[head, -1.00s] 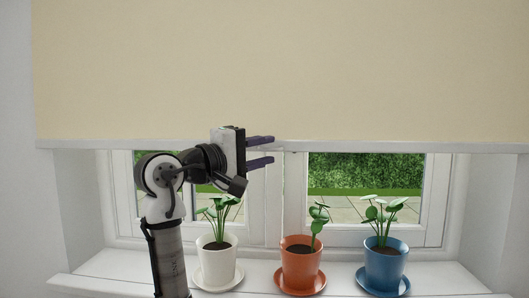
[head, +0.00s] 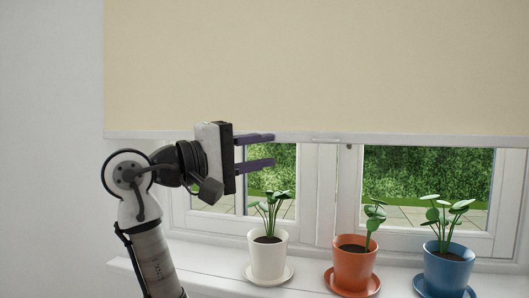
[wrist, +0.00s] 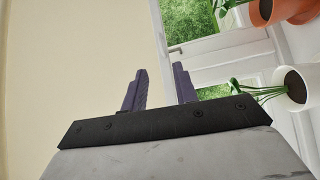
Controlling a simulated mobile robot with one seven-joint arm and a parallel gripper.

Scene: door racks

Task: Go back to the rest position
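My gripper (head: 272,151) is raised in front of the window, left of centre in the head view, with its fingers pointing right. Its two purple fingers are apart with nothing between them. In the wrist view my gripper (wrist: 160,84) also shows open and empty, with the cream blind and the window beyond it. In the head view the fingertips are near the height of the blind's lower edge and above the white pot (head: 268,258). I cannot tell how far the fingers are from the blind.
A cream roller blind (head: 320,65) covers the upper window. An orange pot (head: 354,268) and a blue pot (head: 447,272), each with a plant and saucer, stand on the white sill (head: 215,280) right of the white pot. A bare wall (head: 50,150) is at the left.

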